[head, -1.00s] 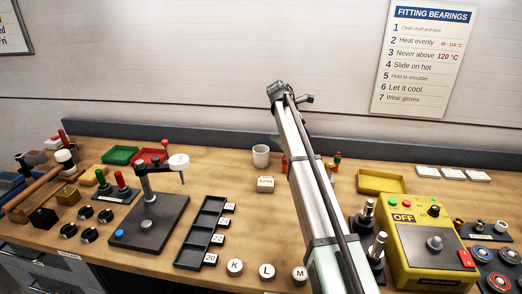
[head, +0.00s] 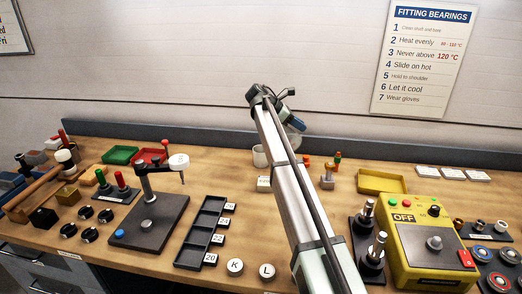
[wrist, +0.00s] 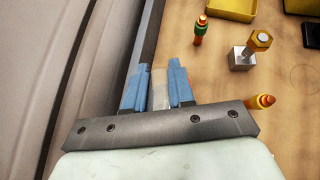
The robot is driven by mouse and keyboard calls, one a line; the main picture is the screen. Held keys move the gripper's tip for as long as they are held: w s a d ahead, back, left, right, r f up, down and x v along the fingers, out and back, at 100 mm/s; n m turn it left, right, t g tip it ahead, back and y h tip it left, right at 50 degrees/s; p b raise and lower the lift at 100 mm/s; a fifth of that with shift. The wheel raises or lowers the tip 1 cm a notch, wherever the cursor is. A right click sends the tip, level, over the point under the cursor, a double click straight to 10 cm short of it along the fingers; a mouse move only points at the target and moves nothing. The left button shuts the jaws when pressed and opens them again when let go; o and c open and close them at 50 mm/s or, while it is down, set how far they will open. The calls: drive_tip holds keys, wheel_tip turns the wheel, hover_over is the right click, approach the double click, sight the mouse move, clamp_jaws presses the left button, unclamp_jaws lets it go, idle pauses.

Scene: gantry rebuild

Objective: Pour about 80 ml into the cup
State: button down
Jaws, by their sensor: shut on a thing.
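The white cup (head: 259,156) stands upright at the back of the bench, partly hidden by my arm. My gripper (head: 290,119) is raised above the bench, up and to the right of the cup. Its blue fingers are shut on a pale, see-through vessel (head: 298,125), mostly hidden behind the gripper. In the wrist view a pale strip of the vessel (wrist: 158,88) shows between the fingers. I cannot tell its exact tilt or how much it holds. No stream of liquid is visible. The inside of the cup does not show.
A small white label block (head: 264,184) stands in front of the cup. Small orange-topped pieces (head: 307,160) and a brass-topped piece on a metal block (head: 327,181) stand right of my arm. A yellow tray (head: 382,181) and yellow heater box (head: 430,240) are farther right.

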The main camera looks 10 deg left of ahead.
drive_tip(key=shift+s+a+r+t+h, duration=0.2)
drive_tip(key=shift+a+t+h, duration=0.1)
drive_tip(key=shift+a+h, duration=0.4)
idle(0.7)
drive_tip(key=shift+s+a+r+h, duration=0.2)
drive_tip(key=shift+a+r+h, duration=0.3)
drive_tip(key=shift+r+h, duration=0.3)
idle(1.2)
drive_tip(key=shift+d+f, duration=0.1)
drive_tip(key=shift+f, duration=0.05)
drive_tip(key=shift+w+d+f+y, duration=0.2)
drive_tip(key=shift+d+f+y, duration=0.3)
drive_tip(key=shift+d+y, duration=0.1)
drive_tip(key=shift+w+d+f+y, duration=0.15)
drive_tip(key=shift+d+y, duration=0.15)
drive_tip(key=shift+y, duration=0.2)
drive_tip(key=shift+w+d+f+y, duration=0.15)
drive_tip(key=shift+d+y, duration=0.15)
drive_tip(key=shift+y, duration=0.2)
drive_tip(key=shift+d+f+g+y, duration=0.3)
drive_tip(key=shift+f+y, duration=0.25)
drive_tip(key=shift+f, duration=0.15)
drive_tip(key=shift+d+f+g+y, duration=0.2)
drive_tip(key=shift+f+g+y, duration=0.1)
drive_tip(key=shift+f+y, duration=0.3)
drive_tip(key=shift+f, duration=0.1)
